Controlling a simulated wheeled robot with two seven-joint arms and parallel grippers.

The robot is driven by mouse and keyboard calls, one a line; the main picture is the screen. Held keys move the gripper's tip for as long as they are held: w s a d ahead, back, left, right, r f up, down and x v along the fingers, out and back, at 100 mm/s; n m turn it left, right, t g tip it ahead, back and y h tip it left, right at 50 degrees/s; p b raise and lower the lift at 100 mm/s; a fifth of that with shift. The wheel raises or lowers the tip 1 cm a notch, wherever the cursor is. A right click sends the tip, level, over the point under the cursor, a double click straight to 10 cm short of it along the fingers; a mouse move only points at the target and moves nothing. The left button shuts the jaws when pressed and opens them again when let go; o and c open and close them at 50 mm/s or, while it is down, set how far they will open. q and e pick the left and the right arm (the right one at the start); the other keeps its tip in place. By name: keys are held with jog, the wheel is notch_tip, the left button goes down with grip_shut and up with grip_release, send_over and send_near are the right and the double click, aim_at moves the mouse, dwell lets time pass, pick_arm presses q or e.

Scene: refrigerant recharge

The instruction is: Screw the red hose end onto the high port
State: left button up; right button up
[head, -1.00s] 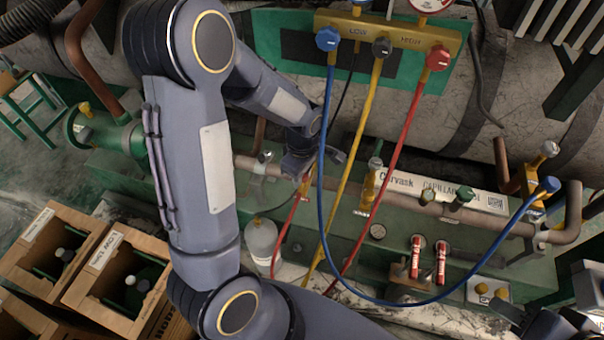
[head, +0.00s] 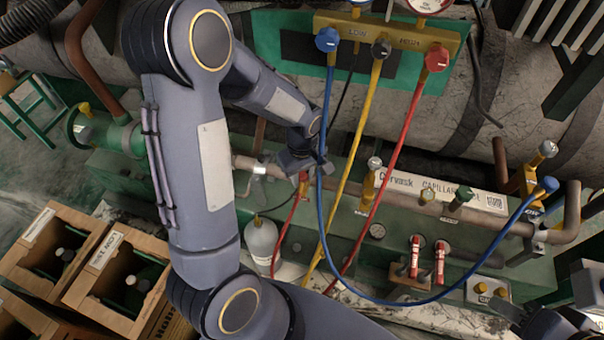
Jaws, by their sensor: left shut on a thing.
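My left gripper (head: 302,168) is shut on the red hose end (head: 303,182), just above the pipe on the green skid. The red hose (head: 405,140) runs from the manifold's right red knob (head: 437,59) down into a loop and up to the gripper. A metal fitting (head: 258,169) on the pipe is just left of the gripper, partly behind my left arm; I cannot read whether it is the high port. The hose end and this fitting appear apart. My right gripper (head: 545,322) shows only in part at the lower right; its jaws are unclear.
The blue hose (head: 322,220) hangs across my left gripper's right side and loops to a fitting at right. The yellow hose (head: 350,170) hangs beside it. A white bottle (head: 261,243) stands below. Open boxes (head: 115,270) stand at lower left.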

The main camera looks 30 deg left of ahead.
pick_arm(q)
jog(key=m, duration=0.3)
jog(key=shift+f, duration=0.1)
jog(key=shift+m, duration=1.2)
jog(key=o, duration=0.5)
jog(key=shift+m+p, duration=0.3)
jog(key=shift+m, duration=0.2)
jog(key=o, duration=0.5)
jog(key=shift+r+p, duration=1.75)
jog(key=shift+r, duration=0.55)
